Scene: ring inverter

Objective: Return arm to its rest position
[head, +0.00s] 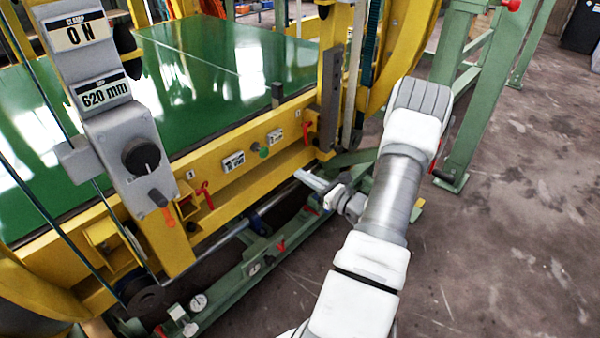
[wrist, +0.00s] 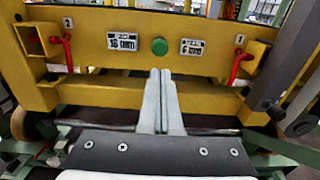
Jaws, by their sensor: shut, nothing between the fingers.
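My arm reaches from the bottom of the head view up and to the right, then bends back down at its elbow. My gripper (head: 303,175) points left toward the yellow frame of the machine, low beside its lower beam. In the wrist view my gripper (wrist: 160,72) shows two grey fingers pressed together, with nothing between them. The fingertips appear in front of the yellow beam (wrist: 120,98), below a green button (wrist: 159,46). I cannot tell how far they are from the beam.
The ring inverter has a green bed (head: 220,75), a grey control box (head: 125,140) and red levers (wrist: 68,52). A green base rail (head: 235,285) runs low in front. Green posts (head: 480,110) stand to the right. Floor (head: 510,240) at the right is clear.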

